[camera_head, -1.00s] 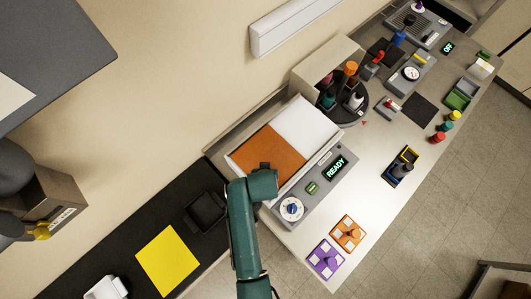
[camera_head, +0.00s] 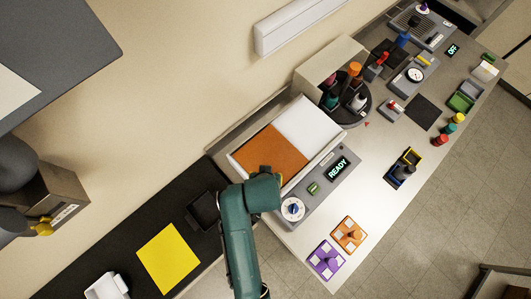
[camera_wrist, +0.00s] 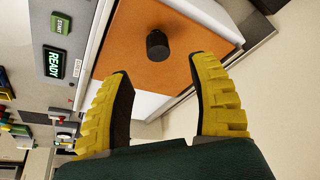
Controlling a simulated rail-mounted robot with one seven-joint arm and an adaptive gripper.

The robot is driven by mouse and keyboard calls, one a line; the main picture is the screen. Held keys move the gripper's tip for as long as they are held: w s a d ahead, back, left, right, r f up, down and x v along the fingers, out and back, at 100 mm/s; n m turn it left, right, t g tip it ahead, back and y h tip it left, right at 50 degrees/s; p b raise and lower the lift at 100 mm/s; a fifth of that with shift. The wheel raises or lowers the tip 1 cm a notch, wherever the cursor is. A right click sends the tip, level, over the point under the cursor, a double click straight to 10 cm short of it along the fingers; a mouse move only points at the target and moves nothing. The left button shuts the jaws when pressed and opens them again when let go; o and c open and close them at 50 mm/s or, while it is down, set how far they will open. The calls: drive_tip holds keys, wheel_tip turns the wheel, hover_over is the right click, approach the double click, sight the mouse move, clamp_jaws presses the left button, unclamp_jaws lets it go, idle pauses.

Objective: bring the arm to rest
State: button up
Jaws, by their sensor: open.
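My gripper (camera_wrist: 165,100) shows in the wrist view with its two yellow ribbed fingers spread apart and nothing between them. A short black cylinder (camera_wrist: 157,45) stands on an orange surface (camera_wrist: 195,20) beyond the fingertips, apart from them. In the head view my teal arm (camera_head: 238,235) reaches up from the bottom to the device with the orange (camera_head: 265,150) and white top.
The device has a lit READY display (camera_head: 338,168) and a dial (camera_head: 292,209). An orange block (camera_head: 348,234) and a purple block (camera_head: 325,260) lie near the bench's front edge. A carousel (camera_head: 350,105) with bottles stands behind. A yellow sheet (camera_head: 168,258) lies on the dark bench at left.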

drive_tip(key=shift+v, duration=1.5)
